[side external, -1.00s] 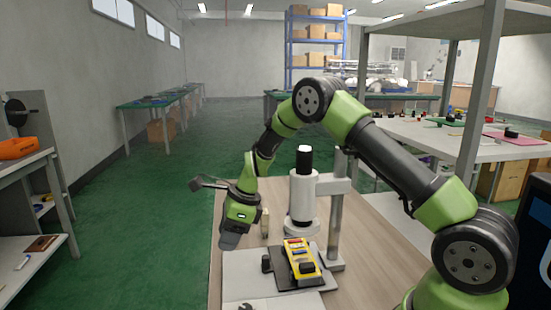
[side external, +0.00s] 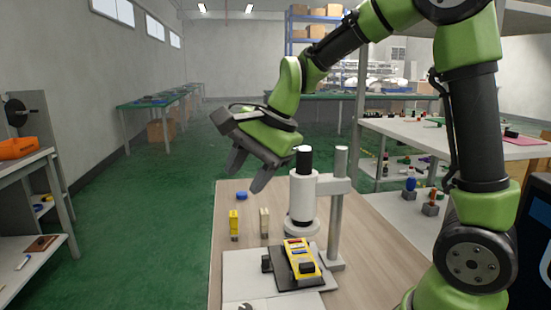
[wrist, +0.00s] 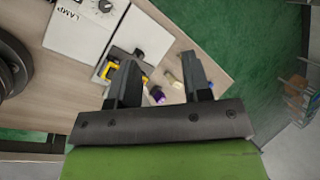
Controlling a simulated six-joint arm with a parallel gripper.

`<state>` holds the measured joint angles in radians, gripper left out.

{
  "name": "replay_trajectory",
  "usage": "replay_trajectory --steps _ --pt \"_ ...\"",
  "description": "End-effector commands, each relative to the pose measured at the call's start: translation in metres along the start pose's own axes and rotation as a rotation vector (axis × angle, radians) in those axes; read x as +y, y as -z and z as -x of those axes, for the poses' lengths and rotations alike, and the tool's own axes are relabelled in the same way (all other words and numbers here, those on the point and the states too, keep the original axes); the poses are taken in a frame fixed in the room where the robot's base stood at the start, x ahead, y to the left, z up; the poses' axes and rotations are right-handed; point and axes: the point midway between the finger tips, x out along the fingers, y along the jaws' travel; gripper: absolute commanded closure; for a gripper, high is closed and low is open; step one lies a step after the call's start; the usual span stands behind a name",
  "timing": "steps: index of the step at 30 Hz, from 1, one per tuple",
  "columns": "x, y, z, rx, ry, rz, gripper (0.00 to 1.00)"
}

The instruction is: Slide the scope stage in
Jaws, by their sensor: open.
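The scope stage (side external: 285,282) is a dark plate on a white base below the white scope (side external: 301,195). A yellow device (side external: 303,262) with a dark end lies tilted on it, and a small black knob (side external: 266,264) sits at its left edge. My gripper (side external: 248,180) is open and empty, high above the table and left of the scope head, touching nothing. In the wrist view my gripper's two fingers (wrist: 160,66) are spread apart. A yellow part (wrist: 111,72) shows there, partly hidden by the left finger.
A yellow block (side external: 234,224), a pale block (side external: 264,222) and a blue piece (side external: 241,196) stand left of the scope. The scope's grey post (side external: 338,210) rises on its right. A white panel marked LAMP (wrist: 75,25) shows in the wrist view.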

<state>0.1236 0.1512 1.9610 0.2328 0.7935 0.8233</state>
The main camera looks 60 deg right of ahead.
Motion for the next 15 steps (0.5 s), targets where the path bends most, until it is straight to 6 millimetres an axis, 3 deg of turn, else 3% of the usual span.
replay_trajectory --steps 6,15 --pt "0.020 -0.017 0.033 0.020 0.038 0.227 0.55" --pt "0.039 -0.029 0.053 0.039 0.060 0.404 0.55"
